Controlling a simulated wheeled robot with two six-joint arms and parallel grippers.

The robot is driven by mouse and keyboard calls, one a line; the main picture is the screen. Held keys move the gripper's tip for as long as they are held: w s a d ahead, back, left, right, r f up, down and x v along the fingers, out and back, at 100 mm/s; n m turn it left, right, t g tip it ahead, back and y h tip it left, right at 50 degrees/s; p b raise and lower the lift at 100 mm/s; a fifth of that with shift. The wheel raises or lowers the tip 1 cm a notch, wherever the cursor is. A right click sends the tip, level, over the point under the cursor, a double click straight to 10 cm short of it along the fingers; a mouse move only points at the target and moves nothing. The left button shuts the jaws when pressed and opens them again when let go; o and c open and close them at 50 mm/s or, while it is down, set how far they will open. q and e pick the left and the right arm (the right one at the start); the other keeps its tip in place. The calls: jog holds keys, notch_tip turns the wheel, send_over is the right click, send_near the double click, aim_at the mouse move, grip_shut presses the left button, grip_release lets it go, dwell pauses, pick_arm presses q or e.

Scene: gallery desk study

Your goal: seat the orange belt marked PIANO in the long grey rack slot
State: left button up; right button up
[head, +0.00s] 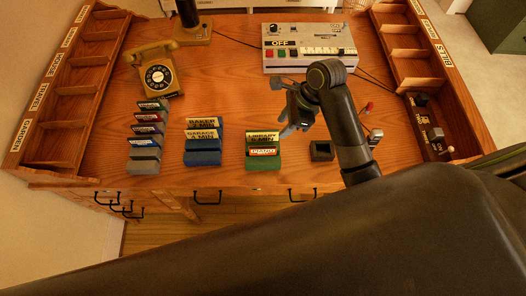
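The PIANO belt (263,152) shows its pale label with red lettering in the front of a green holder (264,165), below a belt marked LIBRARY 5 MIN (263,136). The long grey rack (144,167) stands to the left, with several labelled belts in its rear slots; its front part looks bare. My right gripper (284,108) is above the desk, just right of and behind the green holder, apart from the PIANO belt. Its fingers look spread, with nothing seen between them. My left gripper is not in view.
A blue holder (203,158) with two belts stands between the grey rack and the green holder. A telephone (158,75), a control box (310,48) and a small dark block (322,150) are on the desk. Shelves line both sides. Bare wood lies behind the blue holder.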

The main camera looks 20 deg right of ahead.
send_near(263, 147)
jog(key=x, duration=0.5)
jog(key=shift+s+p, duration=0.25)
jog(key=shift+p, duration=0.05)
jog(key=shift+p+x, duration=0.5)
jog(key=shift+x, duration=1.45)
jog(key=shift+w+a+f, duration=0.2)
jog(key=shift+a+f, duration=0.05)
jog(key=shift+f, duration=0.4)
grip_shut()
